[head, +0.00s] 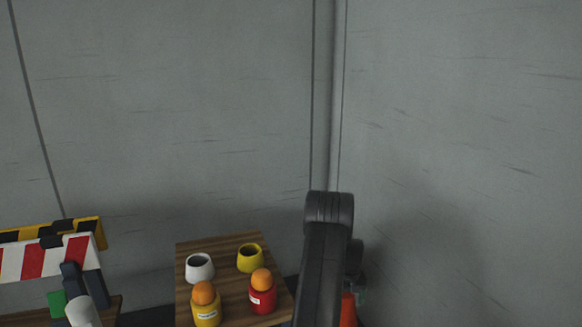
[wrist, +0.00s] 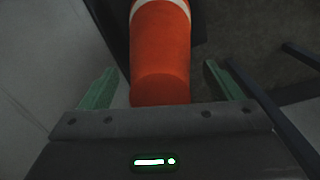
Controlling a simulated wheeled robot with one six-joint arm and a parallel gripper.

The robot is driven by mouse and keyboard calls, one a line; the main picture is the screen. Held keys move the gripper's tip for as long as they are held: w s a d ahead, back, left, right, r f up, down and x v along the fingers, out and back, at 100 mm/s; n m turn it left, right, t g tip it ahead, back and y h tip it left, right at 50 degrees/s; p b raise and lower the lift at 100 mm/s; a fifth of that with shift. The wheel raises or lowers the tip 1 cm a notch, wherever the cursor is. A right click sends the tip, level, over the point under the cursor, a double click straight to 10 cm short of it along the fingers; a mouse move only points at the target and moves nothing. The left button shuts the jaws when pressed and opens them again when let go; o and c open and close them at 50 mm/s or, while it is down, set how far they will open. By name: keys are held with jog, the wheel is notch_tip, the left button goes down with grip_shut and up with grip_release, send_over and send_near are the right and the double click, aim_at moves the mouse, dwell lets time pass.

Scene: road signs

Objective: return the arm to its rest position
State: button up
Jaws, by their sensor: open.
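My gripper (wrist: 161,66) is open in the wrist view, with its two green fingers spread apart. An orange post or cone (wrist: 160,60) with a white band shows between and beyond the fingers. The fingers appear clear of its sides; the depth between them cannot be told. In the head view my dark arm rises at the lower middle right and hides part of the scene. An orange piece (head: 348,311) shows beside the arm at the bottom edge, partly hidden.
A wooden table (head: 217,246) holds a white cup (head: 200,268), a yellow cup (head: 250,258), and yellow (head: 207,312) and red (head: 263,297) jars topped with orange balls. Striped barriers (head: 45,259) stand at left. Grey walls (head: 200,120) meet behind in a corner.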

notch_tip(320, 180, up, 13)
jog(key=p, duration=0.2)
notch_tip(320, 180, down, 14)
jog(key=shift+r+b, duration=0.1)
jog(key=shift+b, duration=1.1)
notch_tip(320, 180, up, 16)
jog(key=p, duration=1)
jog(key=shift+r, duration=0.15)
